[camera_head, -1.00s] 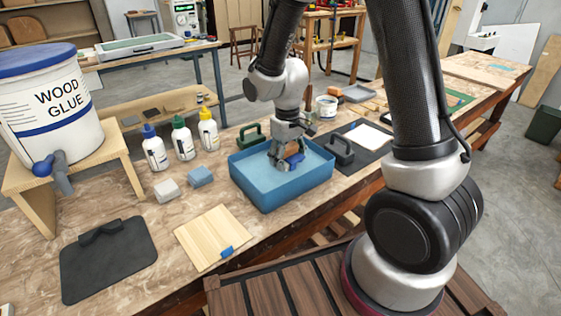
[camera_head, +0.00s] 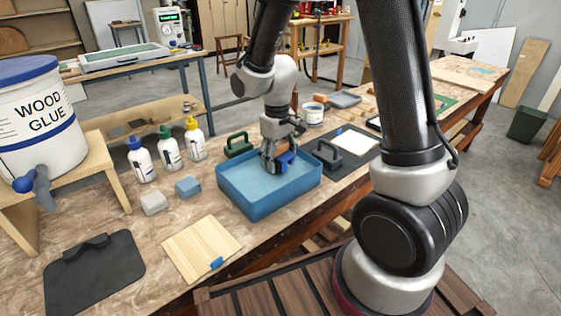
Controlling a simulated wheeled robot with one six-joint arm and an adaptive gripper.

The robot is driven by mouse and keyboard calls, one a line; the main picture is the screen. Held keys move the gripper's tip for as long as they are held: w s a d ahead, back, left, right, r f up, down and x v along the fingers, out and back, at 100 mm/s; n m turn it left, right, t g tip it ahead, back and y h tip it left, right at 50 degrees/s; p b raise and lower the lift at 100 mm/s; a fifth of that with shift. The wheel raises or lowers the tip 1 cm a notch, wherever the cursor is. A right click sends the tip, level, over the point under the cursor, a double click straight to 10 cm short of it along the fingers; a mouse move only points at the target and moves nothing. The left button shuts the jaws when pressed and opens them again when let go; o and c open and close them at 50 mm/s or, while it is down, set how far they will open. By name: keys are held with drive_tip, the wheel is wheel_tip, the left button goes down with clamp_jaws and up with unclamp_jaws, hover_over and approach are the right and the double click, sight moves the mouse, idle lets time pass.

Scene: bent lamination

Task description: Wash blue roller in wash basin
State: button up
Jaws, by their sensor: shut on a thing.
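The wash basin (camera_head: 262,208) is a blue rectangular tub with light blue water, standing on the workbench in the middle of the view. My gripper (camera_head: 274,165) points down over the basin and is shut on the blue roller (camera_head: 287,159).
A green-handled tool (camera_head: 238,144) stands behind the basin and a dark-handled one (camera_head: 327,156) to its right. Several glue bottles (camera_head: 168,149), two sponge-like blocks (camera_head: 188,186), a wooden board (camera_head: 202,249) and a glue bucket (camera_head: 38,115) are to the left.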

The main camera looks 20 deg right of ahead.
drive_tip(key=shift+s+a+r, duration=0.1)
drive_tip(key=shift+a+r, duration=0.2)
drive_tip(key=shift+r, duration=0.35)
drive_tip(key=shift+s+a+r, duration=0.1)
drive_tip(key=shift+a+r, duration=0.15)
drive_tip(key=shift+r, duration=0.35)
drive_tip(key=shift+s+a+r, duration=0.1)
drive_tip(key=shift+a+r, duration=0.2)
drive_tip(key=shift+r, duration=0.35)
drive_tip(key=shift+r, duration=2.5)
